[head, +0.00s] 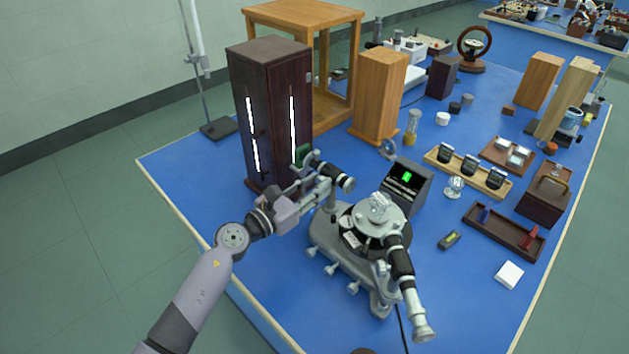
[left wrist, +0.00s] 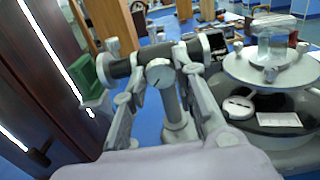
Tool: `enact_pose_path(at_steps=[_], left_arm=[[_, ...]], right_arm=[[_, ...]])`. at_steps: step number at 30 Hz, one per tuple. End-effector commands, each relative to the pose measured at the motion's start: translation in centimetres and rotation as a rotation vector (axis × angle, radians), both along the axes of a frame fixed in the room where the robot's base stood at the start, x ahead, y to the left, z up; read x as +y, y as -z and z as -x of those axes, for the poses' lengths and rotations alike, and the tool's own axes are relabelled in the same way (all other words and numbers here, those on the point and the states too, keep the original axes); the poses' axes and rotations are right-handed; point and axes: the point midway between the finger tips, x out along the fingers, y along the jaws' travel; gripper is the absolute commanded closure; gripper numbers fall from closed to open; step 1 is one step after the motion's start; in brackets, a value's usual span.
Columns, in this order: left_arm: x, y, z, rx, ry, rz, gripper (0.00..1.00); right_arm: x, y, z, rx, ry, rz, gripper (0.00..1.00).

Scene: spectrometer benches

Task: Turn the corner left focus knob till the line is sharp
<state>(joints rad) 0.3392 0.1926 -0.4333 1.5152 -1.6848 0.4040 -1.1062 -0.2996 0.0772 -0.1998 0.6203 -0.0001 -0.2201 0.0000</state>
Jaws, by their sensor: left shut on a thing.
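The spectrometer (head: 345,255) stands on the blue bench, with a glass prism (head: 379,207) on its round table. Its left tube (head: 340,179) points toward the dark lamp cabinet. My left gripper (head: 318,182) is at this tube. In the left wrist view, my left gripper (left wrist: 158,62) has its fingers on either side of the round grey focus knob (left wrist: 160,73) and is shut on it. A small dark screen (head: 405,180) behind the spectrometer shows a bright green mark, too small to judge its sharpness. My right gripper is out of view.
The tall dark cabinet (head: 268,120) with bright slits stands close to the left arm. A second tube (head: 408,285) reaches toward the front. A green block (left wrist: 86,75) sits at the left tube's outer end. Trays and boxes fill the bench's right side.

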Motion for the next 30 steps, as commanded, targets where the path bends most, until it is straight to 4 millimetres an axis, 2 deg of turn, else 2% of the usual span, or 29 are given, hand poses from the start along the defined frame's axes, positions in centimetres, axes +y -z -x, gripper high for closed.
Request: enact_pose_path(at_steps=[1,6,30], left_arm=[[0.1,-0.2,0.0,0.035,-0.001,0.03,1.0],[0.1,-0.2,0.0,0.15,-0.001,0.146,1.0],[0.2,-0.1,-0.2,0.685,-0.002,0.684,1.0]], right_arm=[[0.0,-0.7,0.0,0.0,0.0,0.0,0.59],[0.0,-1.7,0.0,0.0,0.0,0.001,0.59],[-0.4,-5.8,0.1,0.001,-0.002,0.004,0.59]])
